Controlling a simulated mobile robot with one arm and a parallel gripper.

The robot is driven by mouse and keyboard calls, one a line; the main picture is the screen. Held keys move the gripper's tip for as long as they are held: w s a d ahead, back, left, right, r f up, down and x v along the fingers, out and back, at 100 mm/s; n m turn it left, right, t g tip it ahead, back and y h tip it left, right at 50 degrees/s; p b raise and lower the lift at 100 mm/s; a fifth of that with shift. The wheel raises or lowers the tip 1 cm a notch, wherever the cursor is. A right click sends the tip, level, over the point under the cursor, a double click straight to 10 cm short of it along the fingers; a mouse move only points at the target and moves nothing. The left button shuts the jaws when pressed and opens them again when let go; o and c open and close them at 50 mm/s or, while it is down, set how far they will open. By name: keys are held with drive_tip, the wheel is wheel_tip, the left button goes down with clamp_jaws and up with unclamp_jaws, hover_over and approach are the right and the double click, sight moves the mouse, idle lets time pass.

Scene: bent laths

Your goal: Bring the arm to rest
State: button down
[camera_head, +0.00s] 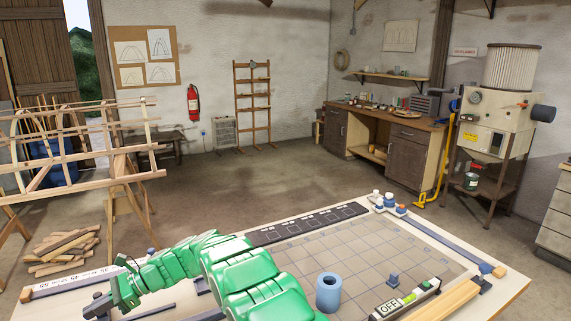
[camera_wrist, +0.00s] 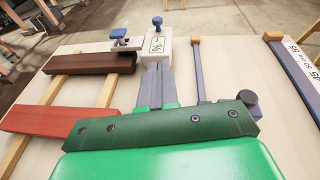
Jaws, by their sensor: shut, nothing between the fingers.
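My green arm reaches in from the bottom of the head view and bends left over the workbench (camera_head: 465,268). My gripper (camera_head: 97,305) is at its far left end, low over the left part of the bench. In the wrist view my gripper (camera_wrist: 157,70) shows two grey fingers close together, shut with nothing between them. The fingertips point toward a white block (camera_wrist: 158,46) with a label and a blue knob; I cannot tell whether they touch it. The arm hides part of the bench.
A dark brown lath (camera_wrist: 92,62) and a reddish lath (camera_wrist: 45,120) lie left of my gripper, across pale strips. A blue-grey bar (camera_wrist: 200,70) lies to the right. A blue cylinder (camera_head: 328,293) and an "OFF" box (camera_head: 405,300) stand right of my arm. The gridded mat (camera_head: 345,255) has free room.

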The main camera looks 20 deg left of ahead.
drive_tip(key=w+d+r+n+t+h, duration=0.15)
drive_tip(key=w+d+r, duration=0.3)
drive_tip(key=d, duration=0.55)
drive_tip(key=w+d+r+t, duration=0.3)
drive_tip(key=w+d, duration=0.2)
drive_tip(key=d, duration=0.4)
drive_tip(key=d+r+n+t+h, duration=0.2)
drive_tip(key=d+r+t, duration=0.15)
drive_tip(key=d, duration=1.85)
drive_tip(key=s+d+n+h, duration=0.1)
drive_tip(key=s+d+h, duration=0.1)
drive_tip(key=s+d, duration=0.5)
drive_tip(key=s+d+n+t+h, duration=0.1)
drive_tip(key=s+d, duration=0.7)
drive_tip(key=d, duration=0.9)
drive_tip(key=s+d+n+t+h, duration=0.1)
drive_tip(key=s+d+h, duration=0.2)
drive_tip(key=s+d, duration=0.4)
drive_tip(key=d, duration=0.5)
drive_tip(key=shift+s+r, duration=0.15)
drive_tip(key=shift+r, duration=0.2)
drive_tip(key=shift+d, duration=0.1)
